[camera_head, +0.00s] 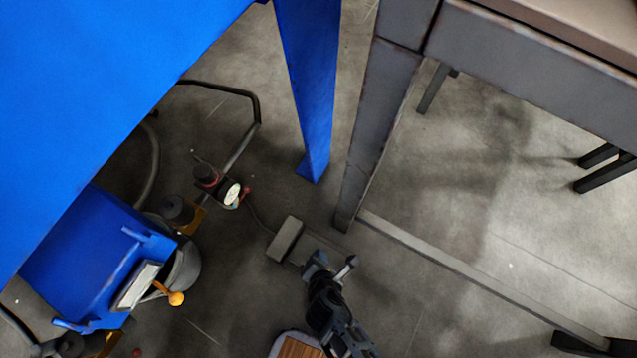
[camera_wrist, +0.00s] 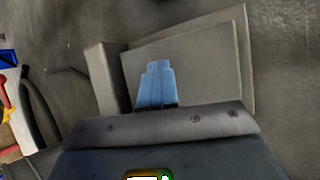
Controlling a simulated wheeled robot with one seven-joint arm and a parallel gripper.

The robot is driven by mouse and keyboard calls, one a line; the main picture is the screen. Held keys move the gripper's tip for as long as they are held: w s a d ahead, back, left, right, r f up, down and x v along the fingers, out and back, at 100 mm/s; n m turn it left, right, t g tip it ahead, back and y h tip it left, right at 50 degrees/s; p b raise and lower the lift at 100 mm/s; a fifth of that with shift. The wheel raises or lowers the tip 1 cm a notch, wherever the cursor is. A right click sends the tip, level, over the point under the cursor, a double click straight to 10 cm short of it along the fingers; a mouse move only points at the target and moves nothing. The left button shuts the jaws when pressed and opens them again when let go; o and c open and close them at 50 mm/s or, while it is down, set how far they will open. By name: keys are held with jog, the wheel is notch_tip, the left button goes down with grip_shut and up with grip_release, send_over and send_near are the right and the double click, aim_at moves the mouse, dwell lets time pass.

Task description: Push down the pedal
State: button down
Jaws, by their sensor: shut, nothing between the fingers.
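The pedal shows as a grey block (camera_head: 285,239) on the floor in the head view, with a thin cable running from it towards the upper left. In the wrist view its flat grey plate (camera_wrist: 205,60) lies beside an upright grey block (camera_wrist: 102,76). My gripper (camera_head: 317,260) is just right of and below the block in the head view. Its blue fingers (camera_wrist: 157,83) are shut and empty, and overlap the plate's lower left part in the wrist view. I cannot tell whether they touch the plate. My arm hides part of the pedal in the head view.
A blue machine (camera_head: 100,90) with a blue leg (camera_head: 308,95) stands at left. A grey table leg (camera_head: 372,140) and low crossbar (camera_head: 470,275) are close on the right. A bucket (camera_head: 184,268) stands at lower left. Bare floor lies beyond the crossbar.

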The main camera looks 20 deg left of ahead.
jog(key=shift+f, duration=0.5)
dwell(0.6)
jog(key=shift+r+p, duration=1.2)
jog(key=shift+r, duration=0.1)
jog(key=shift+r, duration=0.1)
notch_tip(320, 180, up, 5)
jog(key=p, duration=0.5)
